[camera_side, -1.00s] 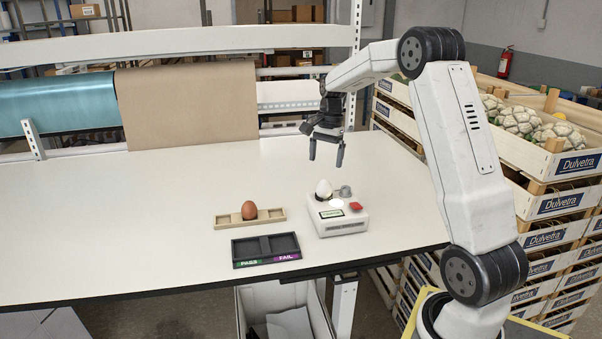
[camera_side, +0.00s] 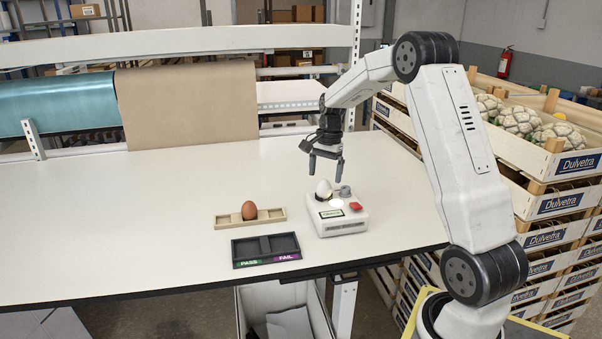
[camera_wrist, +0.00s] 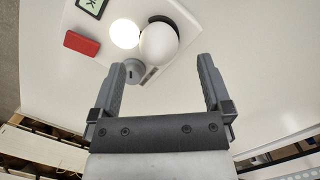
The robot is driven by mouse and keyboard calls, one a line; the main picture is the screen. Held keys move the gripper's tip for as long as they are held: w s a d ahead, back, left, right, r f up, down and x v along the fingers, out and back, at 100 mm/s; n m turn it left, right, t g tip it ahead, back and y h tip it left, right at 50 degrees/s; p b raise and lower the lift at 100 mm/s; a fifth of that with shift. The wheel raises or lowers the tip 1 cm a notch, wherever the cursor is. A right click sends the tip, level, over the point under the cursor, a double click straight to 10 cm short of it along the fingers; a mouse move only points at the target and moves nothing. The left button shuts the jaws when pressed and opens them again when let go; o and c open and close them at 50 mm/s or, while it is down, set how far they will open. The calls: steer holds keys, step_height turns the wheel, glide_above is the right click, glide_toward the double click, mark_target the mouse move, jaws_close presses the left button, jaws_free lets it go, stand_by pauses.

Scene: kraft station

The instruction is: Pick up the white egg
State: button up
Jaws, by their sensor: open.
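The white egg (camera_side: 323,189) sits upright in a dark cup on a small white device (camera_side: 340,220) on the table. In the wrist view the egg (camera_wrist: 158,46) lies ahead of the fingertips, nearer the top of the picture, beside a bright round light. My gripper (camera_side: 325,171) points down just above the egg, apart from it. In the wrist view my gripper (camera_wrist: 162,62) has its two fingers wide apart with nothing between them.
The device also carries a red button (camera_side: 356,206) and a grey knob (camera_side: 345,191) close to the egg. A brown egg (camera_side: 249,210) rests in a wooden tray (camera_side: 270,215). A black PASS/FAIL tray (camera_side: 240,248) lies in front. The table's left side is clear.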

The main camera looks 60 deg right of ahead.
mark_target(325, 183)
steer(key=shift+s+a+f, duration=0.1)
steer(key=shift+a+f, duration=0.05)
steer(key=shift+f, duration=0.75)
steer(key=shift+a+f, duration=0.15)
steer(key=shift+f, duration=0.75)
steer(key=c, duration=1)
